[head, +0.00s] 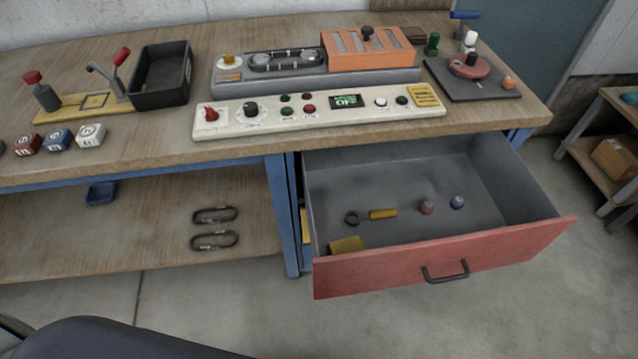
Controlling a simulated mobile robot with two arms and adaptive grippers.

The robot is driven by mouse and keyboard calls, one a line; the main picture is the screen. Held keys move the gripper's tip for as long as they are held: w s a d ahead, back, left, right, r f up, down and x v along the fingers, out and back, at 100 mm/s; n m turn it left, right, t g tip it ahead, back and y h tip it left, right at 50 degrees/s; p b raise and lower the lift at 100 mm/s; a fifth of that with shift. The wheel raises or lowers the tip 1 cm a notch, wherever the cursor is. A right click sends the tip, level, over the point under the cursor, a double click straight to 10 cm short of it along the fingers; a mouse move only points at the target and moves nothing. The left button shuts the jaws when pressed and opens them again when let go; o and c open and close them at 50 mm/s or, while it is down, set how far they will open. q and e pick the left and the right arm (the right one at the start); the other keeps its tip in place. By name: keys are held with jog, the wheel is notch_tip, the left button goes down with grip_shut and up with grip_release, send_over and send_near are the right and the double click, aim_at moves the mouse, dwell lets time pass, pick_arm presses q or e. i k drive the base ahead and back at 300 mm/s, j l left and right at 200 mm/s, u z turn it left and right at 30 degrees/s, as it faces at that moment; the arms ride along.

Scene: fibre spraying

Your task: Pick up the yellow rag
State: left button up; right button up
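A yellow folded piece that looks like the rag (347,245) lies in the open drawer (440,258), at its front left corner just behind the red front panel. The panel hides part of its lower edge. Another yellow patch shows at the left of the drawer, by the cabinet's blue leg; I cannot tell what it is. Neither of my grippers is in view. A dark rounded shape at the bottom left is out of focus and shows no fingers.
The workbench (150,150) above carries a control panel (320,110), a black bin (161,75) and coloured blocks. A lower shelf (150,230) holds two dark carabiner-like loops (214,240).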

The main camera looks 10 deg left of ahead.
aim_at(354, 243)
jog(key=j+z, duration=0.4)
jog(key=j, duration=0.15)
jog(key=k+j+z, duration=0.1)
jog(key=j+z, duration=0.25)
jog(key=j, duration=0.2)
jog(key=k+j+z, duration=0.15)
jog(key=j+z, duration=0.25)
jog(key=j, duration=0.15)
